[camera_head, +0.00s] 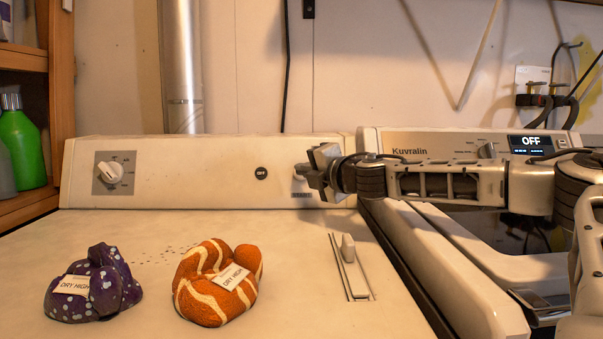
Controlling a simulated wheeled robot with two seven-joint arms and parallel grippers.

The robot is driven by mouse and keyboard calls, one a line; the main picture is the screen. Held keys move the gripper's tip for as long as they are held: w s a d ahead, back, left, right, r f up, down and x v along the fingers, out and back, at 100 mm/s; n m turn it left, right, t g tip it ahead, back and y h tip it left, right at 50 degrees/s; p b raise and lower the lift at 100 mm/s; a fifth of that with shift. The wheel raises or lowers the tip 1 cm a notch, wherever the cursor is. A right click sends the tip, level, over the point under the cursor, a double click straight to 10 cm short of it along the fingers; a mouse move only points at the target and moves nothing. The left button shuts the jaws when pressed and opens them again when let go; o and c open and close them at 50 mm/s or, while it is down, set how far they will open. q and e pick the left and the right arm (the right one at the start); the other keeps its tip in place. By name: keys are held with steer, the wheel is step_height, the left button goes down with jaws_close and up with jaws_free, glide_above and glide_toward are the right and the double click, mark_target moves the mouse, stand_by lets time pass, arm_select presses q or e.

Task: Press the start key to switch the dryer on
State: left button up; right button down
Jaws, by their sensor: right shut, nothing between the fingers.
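The dryer (210,232) is the white machine at left, with an upright control panel (205,160) along its back. Its round display (261,173) appears to read OFF. A pale key (300,170) with a small dark label under it sits at the panel's right end, partly hidden by my gripper; I take it for the start key. My right gripper (316,173) is shut and empty, right at this key and in front of the panel. I cannot tell whether it touches the key. My left gripper is not in view.
A white knob (110,172) sits on the panel's left. A purple spotted cloth (110,285) and an orange striped cloth (238,295), both labelled DRY HIGH, lie on the dryer top beside a slider (348,248). A Kuvralin machine (455,250) stands at right, display (530,142) reading OFF.

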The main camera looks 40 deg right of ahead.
steer(key=shift+f, duration=0.1)
stand_by(0.7)
steer(key=shift+w+d+f+b, duration=0.15)
steer(key=shift+w+d+b, duration=0.15)
steer(key=shift+b, duration=0.2)
steer(key=shift+w, duration=0.1)
stand_by(0.4)
